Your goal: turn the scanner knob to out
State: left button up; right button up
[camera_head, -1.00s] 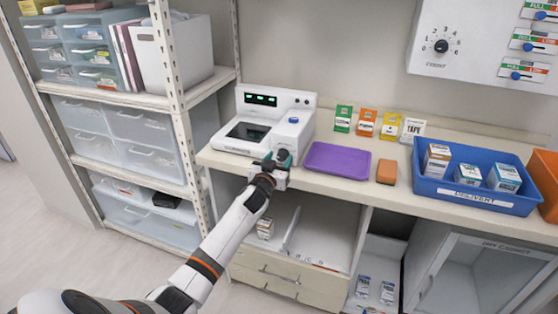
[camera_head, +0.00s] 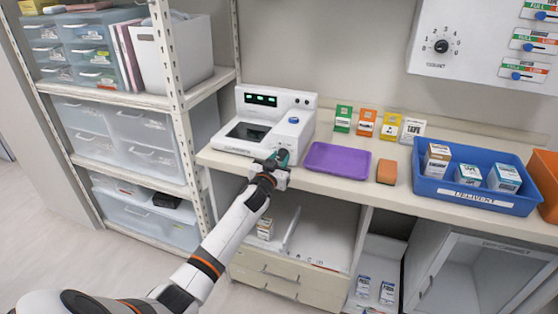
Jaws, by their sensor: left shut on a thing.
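The white scanner (camera_head: 266,118) stands at the left end of the counter, with a green-lit display (camera_head: 260,100) and a dark scan window (camera_head: 247,131). My left gripper (camera_head: 279,158) is at the scanner's front right corner, at the counter's front edge. My right gripper is not in view.
A purple tray (camera_head: 337,160) lies just right of the gripper, with an orange-brown block (camera_head: 387,172) beside it. A blue delivery bin (camera_head: 475,180) holding boxes stands further right. Small coloured boxes stand behind. A shelf rack (camera_head: 180,110) is close on the left.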

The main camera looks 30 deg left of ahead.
pick_arm(q)
jog(key=m, duration=0.6)
jog(key=shift+d+f+m, duration=0.1)
jog(key=shift+d+m, duration=0.05)
jog(key=shift+m, duration=0.15)
jog(key=m, duration=1.2)
jog(key=shift+f+m, duration=0.15)
jog(key=shift+m, duration=0.25)
jog(key=m, duration=0.6)
jog(key=shift+f+m, duration=0.15)
jog(key=shift+m, duration=0.45)
jog(key=o, duration=1)
jog(key=shift+p, duration=0.3)
jog(key=shift+c, duration=0.2)
jog(key=v, duration=1.2)
